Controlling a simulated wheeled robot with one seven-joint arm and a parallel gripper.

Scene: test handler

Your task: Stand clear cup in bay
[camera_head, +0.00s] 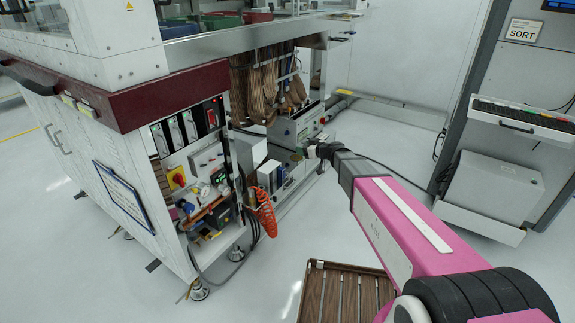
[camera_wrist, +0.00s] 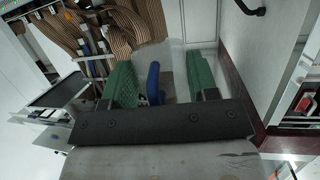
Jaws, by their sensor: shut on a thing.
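My gripper (camera_wrist: 163,80) shows in the wrist view as two green, ribbed fingers set apart, with a faint see-through shape between them that looks like the clear cup (camera_wrist: 180,65). The cup's outline is hard to make out, and I cannot tell its tilt. A narrow blue piece (camera_wrist: 153,84) also shows between the fingers; I cannot tell what it belongs to. In the head view my gripper (camera_head: 309,151) is at the end of my pink arm, in front of the machine's open lower end. The cup is too small to tell there. I cannot make out which opening is the bay.
An orange coiled hose (camera_head: 265,212) and open equipment shelves lie left of my gripper. A slatted wooden pallet (camera_head: 345,292) lies on the floor below my arm.

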